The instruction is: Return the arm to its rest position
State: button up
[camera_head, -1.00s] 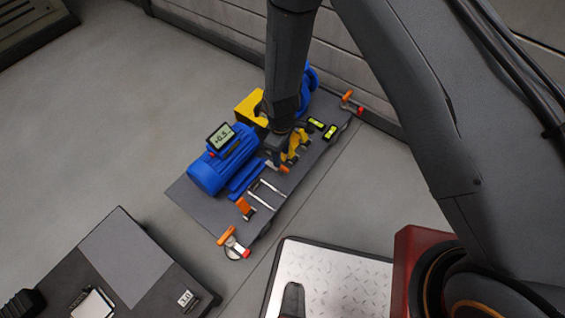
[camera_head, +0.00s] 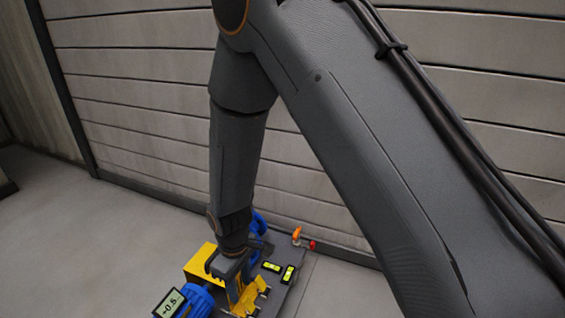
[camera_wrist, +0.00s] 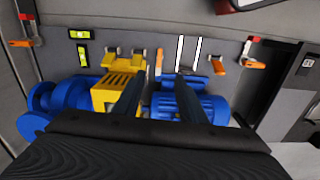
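My arm reaches from the upper right down over the equipment skid in the head view, with my gripper (camera_head: 232,268) low above it. In the wrist view my gripper (camera_wrist: 157,82) has its two dark fingers well apart. Nothing is held between them. Beyond the fingers are a yellow guard (camera_wrist: 112,93), a blue motor (camera_wrist: 200,105) and a blue pump (camera_wrist: 66,97). The head view also shows the yellow guard (camera_head: 202,262) close to the gripper. The fingertips are hard to make out in the head view.
The grey skid plate (camera_wrist: 140,36) carries two spirit levels (camera_head: 280,270), orange-handled toggles (camera_wrist: 252,64) and thin pale rods (camera_wrist: 180,50). A digital readout (camera_head: 170,303) sits by the motor. A slatted wall (camera_head: 140,100) rises behind the skid. Floor at the left is clear.

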jog(key=s+d+r+m, duration=0.2)
jog(key=s+d+r, duration=0.25)
jog(key=r, duration=0.35)
jog(key=s+d+r+m, duration=0.3)
jog(key=s+d+r, duration=0.15)
jog(key=r, duration=0.35)
jog(key=s+d+r+m, duration=0.2)
jog(key=s+d+r, duration=0.2)
jog(key=s+r, duration=0.3)
jog(key=d+r+m+p, duration=0.3)
jog(key=d+r+p, duration=0.6)
jog(key=r+p, duration=0.2)
jog(key=d+r+m+p, duration=0.2)
jog(key=d+r+p, duration=0.6)
jog(key=r+p, duration=0.4)
jog(key=p, duration=0.3)
jog(key=shift+w+d+r+m, duration=0.25)
jog(key=shift+w+d+m, duration=0.05)
jog(key=shift+d+m, duration=0.1)
